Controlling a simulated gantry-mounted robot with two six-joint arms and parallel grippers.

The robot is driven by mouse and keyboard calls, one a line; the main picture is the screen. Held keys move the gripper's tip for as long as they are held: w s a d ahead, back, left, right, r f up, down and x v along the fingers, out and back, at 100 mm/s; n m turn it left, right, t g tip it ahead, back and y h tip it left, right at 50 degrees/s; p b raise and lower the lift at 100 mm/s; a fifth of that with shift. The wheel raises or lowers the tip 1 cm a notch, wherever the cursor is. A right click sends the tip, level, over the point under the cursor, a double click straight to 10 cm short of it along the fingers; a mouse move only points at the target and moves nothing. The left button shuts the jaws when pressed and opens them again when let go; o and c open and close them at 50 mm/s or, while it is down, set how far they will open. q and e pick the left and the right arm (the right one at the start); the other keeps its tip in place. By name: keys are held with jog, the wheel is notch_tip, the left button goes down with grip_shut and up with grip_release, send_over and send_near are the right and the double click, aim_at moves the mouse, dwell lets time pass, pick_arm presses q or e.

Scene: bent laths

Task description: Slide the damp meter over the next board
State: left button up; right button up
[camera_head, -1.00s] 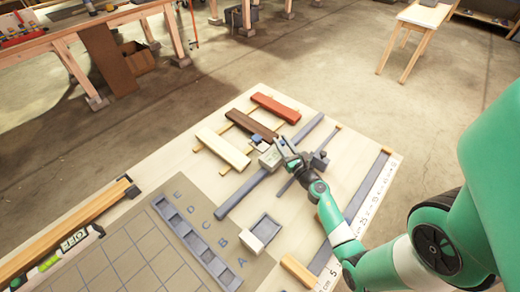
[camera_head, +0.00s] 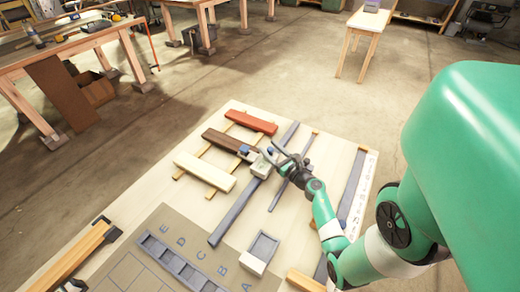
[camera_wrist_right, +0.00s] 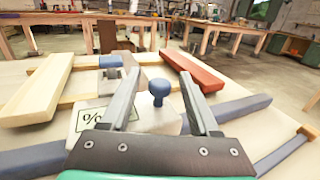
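The damp meter (camera_head: 262,163) is a pale block on a long grey rail (camera_head: 236,210). In the right wrist view it has a percent label (camera_wrist_right: 92,121) and a blue knob (camera_wrist_right: 158,88). A small blue-topped head (camera_head: 243,150) reaches to the near end of the dark brown board (camera_head: 222,141). The pale board (camera_head: 205,172) lies to one side of it, the red board (camera_head: 251,122) to the other. My right gripper (camera_head: 275,151) is at the meter. Its fingers (camera_wrist_right: 157,100) are apart with the knob showing between them, clear of both. My left gripper is not in view.
A grey tray (camera_head: 265,246) with a pale block stands nearer, beside a lettered panel with slots (camera_head: 185,262). Grey strips (camera_head: 352,188) lie right of the rail. Bare tabletop (camera_head: 325,158) shows between them.

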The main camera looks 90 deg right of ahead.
jog(key=shift+r, duration=0.1)
notch_tip(320, 180, up, 4)
jog(key=p, duration=0.3)
jog(key=shift+s+a+r+p, duration=0.1)
jog(key=shift+a+r+p, duration=0.05)
jog(key=shift+p, duration=0.15)
jog(key=s+a+r+p, duration=0.4)
jog(key=a+r, duration=0.4)
jog(key=a, duration=0.5)
jog(key=shift+s+r+p, duration=0.15)
jog(key=shift+r+p, duration=0.15)
jog(key=shift+p, duration=0.1)
